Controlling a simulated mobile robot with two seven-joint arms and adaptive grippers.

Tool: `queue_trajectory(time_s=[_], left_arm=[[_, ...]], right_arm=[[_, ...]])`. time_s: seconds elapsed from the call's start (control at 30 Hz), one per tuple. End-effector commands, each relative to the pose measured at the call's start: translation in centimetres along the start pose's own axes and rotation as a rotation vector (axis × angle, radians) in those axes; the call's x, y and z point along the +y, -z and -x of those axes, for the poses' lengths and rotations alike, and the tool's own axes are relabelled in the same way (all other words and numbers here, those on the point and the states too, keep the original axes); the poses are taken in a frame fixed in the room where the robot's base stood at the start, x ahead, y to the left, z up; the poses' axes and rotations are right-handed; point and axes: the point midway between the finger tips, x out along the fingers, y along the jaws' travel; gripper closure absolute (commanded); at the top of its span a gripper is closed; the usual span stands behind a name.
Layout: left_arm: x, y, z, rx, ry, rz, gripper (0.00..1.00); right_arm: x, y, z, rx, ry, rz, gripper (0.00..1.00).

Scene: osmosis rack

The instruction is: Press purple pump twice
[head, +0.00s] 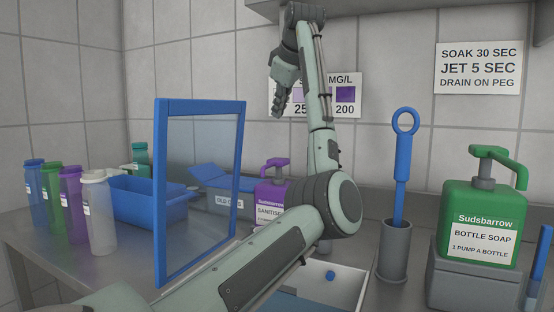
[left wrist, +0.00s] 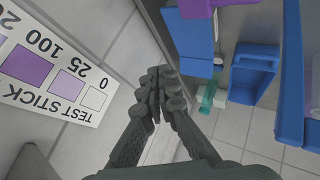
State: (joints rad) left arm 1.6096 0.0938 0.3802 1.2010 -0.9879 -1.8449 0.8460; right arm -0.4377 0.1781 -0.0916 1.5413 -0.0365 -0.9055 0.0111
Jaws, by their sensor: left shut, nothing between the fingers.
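The purple pump (head: 274,164) tops a purple bottle (head: 268,197) labelled "Sudsbarrow SANITISE"; my left arm partly hides the bottle's right side. The pump head stands up from the bottle. My left gripper (head: 280,108) points down, well above the pump in the picture, in front of the wall chart. It is apart from the pump. In the left wrist view the fingers (left wrist: 160,82) are closed together with nothing between them. A purple piece (left wrist: 203,7) shows at the top edge of that view; I cannot tell which part it is. My right gripper is not in view.
A blue-framed screen (head: 160,200) stands left of the pump. Several coloured bottles (head: 73,205) and a blue bin (head: 150,208) are farther left. A green soap pump bottle (head: 483,215) and a blue brush in a grey holder (head: 394,250) stand right.

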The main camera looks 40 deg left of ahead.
Motion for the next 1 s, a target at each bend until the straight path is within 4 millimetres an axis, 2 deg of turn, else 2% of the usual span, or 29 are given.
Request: queue_trajectory(time_s=[0.27, 0.73, 0.8, 1.0], left_arm=[[-0.3, -0.3, -0.4, 0.000, 0.000, -0.001, 1.00], [-3.4, -3.4, -4.6, 0.000, 0.000, 0.000, 1.00], [-3.6, -3.6, -4.9, 0.000, 0.000, 0.000, 1.00], [-4.1, -4.2, -5.7, 0.000, -0.001, 0.000, 1.00]], right_arm=[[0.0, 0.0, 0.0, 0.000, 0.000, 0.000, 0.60], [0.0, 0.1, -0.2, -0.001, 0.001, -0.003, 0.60], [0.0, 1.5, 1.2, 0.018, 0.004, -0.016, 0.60], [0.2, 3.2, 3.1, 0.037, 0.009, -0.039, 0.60]])
